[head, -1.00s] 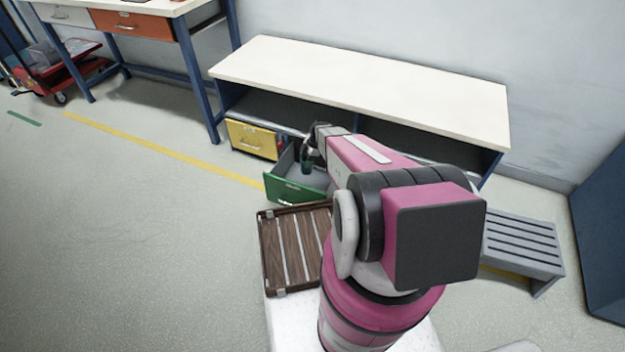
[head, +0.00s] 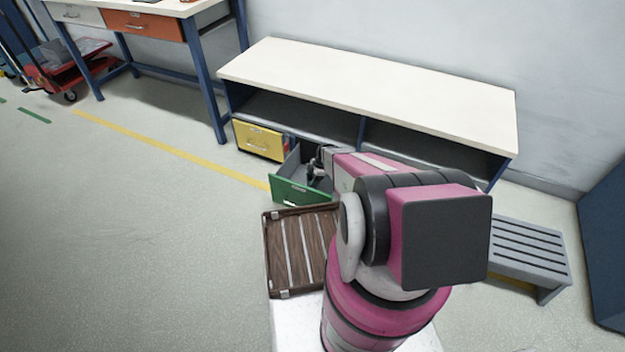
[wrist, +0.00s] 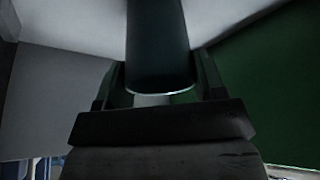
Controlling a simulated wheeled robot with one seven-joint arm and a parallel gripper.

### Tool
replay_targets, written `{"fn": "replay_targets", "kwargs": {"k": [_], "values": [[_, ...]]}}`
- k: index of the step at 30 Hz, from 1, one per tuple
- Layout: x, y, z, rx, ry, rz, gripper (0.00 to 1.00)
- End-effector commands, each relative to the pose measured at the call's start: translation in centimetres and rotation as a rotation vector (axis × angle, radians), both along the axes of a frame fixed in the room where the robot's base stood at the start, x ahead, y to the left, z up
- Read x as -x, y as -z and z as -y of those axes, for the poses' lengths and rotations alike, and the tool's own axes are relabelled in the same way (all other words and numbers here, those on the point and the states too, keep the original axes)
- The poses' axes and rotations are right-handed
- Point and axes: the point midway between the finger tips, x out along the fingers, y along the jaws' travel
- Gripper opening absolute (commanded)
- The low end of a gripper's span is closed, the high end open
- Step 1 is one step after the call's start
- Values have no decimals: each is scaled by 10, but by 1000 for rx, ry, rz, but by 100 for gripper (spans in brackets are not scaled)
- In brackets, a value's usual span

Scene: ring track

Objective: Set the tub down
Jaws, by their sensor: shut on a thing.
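The tub (wrist: 158,45) is a dark, round-sided thing with a pale lower rim, seen close up in the wrist view. My gripper (wrist: 158,88) is shut on it, with one finger on each side. In the head view my gripper (head: 314,172) is down inside the open green-fronted drawer (head: 298,193), and the tub is mostly hidden there. The drawer's grey inside and green front also show around the tub in the wrist view. I cannot tell whether the tub touches the drawer floor.
A yellow drawer (head: 259,141) sits left of the green one, under the long bench (head: 370,90). A brown slatted tray (head: 290,270) lies in front of the green drawer. A grey step stool (head: 528,252) stands to the right. The floor at left is clear.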

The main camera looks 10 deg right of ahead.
Motion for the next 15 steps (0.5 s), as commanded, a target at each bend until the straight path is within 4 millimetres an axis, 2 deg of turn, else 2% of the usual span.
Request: {"fn": "replay_targets", "kwargs": {"k": [10, 11, 12, 13, 15], "values": [[0, 3, 0, 0, 0, 0, 35], [0, 4, 0, 0, 0, 0, 66], [0, 3, 0, 0, 0, 0, 79], [0, 3, 0, 0, 0, 0, 89], [0, 3, 0, 0, 0, 0, 89]]}}
